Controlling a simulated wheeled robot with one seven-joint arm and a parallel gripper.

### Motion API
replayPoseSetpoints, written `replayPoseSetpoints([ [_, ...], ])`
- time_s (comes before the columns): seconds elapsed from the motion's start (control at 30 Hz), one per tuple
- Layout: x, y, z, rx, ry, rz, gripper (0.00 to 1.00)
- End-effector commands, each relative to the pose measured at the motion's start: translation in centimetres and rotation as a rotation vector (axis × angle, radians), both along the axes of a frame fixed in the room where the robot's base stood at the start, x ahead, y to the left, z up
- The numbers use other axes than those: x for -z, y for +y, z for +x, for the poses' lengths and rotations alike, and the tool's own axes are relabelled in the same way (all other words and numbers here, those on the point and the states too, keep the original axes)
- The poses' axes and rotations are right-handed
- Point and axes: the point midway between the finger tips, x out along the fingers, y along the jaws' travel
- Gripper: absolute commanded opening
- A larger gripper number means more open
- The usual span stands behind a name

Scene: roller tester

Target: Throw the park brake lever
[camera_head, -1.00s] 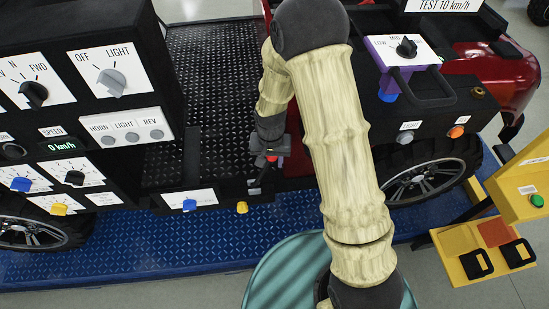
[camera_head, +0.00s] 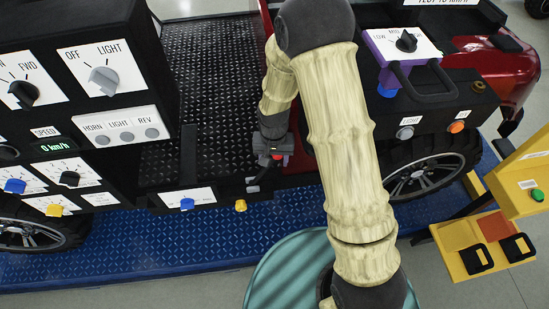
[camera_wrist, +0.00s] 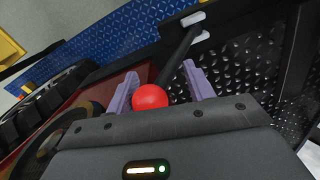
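The park brake lever shows in the wrist view as a red ball knob (camera_wrist: 150,96) on a dark rod (camera_wrist: 180,48). The rod runs up to a dark slot with pale ends. My gripper (camera_wrist: 161,74) is open, with its two purple fingers on either side of the knob and rod. The knob is nearer the left finger, and a gap shows on the right. In the head view my gripper (camera_head: 272,152) is over the vehicle's near side, with a bit of the red knob (camera_head: 277,157) showing. My wrist hides most of the lever there.
A black control panel (camera_head: 160,70) with dials stands at the left. A low console with a blue knob (camera_head: 187,204) and a yellow knob (camera_head: 240,206) lies just left of the lever. A purple-trimmed selector box (camera_head: 385,75) with a black handle stands to the right.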

Motion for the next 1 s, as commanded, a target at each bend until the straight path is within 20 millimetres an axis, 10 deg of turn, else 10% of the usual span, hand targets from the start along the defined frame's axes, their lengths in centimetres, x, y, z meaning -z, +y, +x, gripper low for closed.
replayPoseSetpoints([
  [0.37,-1.7,0.1,0.2,0.001,-0.007,0.003,0.52],
  [1.0,-12.8,0.1,0.1,0.000,-0.008,0.003,0.52],
])
